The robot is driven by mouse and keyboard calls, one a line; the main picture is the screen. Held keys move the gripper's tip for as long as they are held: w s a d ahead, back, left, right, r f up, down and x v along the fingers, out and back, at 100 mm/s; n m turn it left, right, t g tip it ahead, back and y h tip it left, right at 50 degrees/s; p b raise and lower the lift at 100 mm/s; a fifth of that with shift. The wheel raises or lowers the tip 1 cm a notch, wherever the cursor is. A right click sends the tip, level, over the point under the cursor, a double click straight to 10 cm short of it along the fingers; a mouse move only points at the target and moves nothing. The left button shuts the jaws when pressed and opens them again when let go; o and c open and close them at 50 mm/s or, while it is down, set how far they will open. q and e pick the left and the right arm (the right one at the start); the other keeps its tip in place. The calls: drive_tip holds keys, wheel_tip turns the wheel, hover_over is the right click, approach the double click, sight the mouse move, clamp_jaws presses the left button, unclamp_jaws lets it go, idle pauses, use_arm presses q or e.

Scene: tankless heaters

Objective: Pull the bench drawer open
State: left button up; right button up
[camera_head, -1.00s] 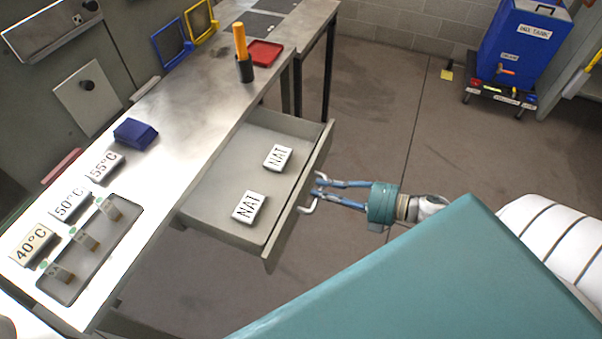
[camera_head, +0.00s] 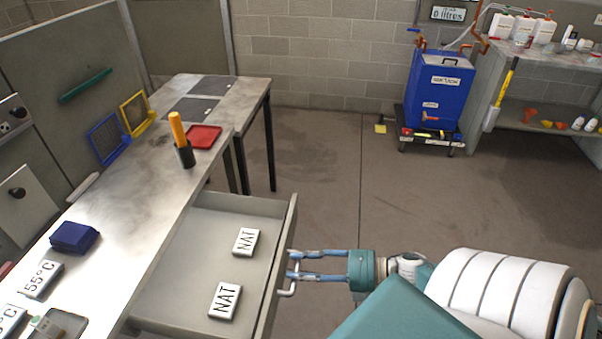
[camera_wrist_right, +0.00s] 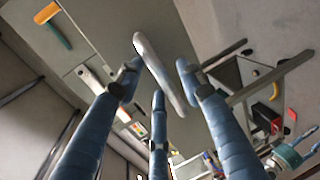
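The bench drawer (camera_head: 262,285) is pulled out from under the steel bench (camera_head: 140,215), with its inside exposed.
On the bench are a blue block (camera_head: 74,237), a dark cup with an orange handle (camera_head: 185,155) and a red tray (camera_head: 204,137). A blue tank on a cart (camera_head: 440,95) and a shelf unit (camera_head: 545,125) stand at the back right. The floor right of the drawer is clear.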

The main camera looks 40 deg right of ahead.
drive_tip(key=v, duration=1.2)
drive_tip(key=shift+f, duration=0.1)
idle(0.4)
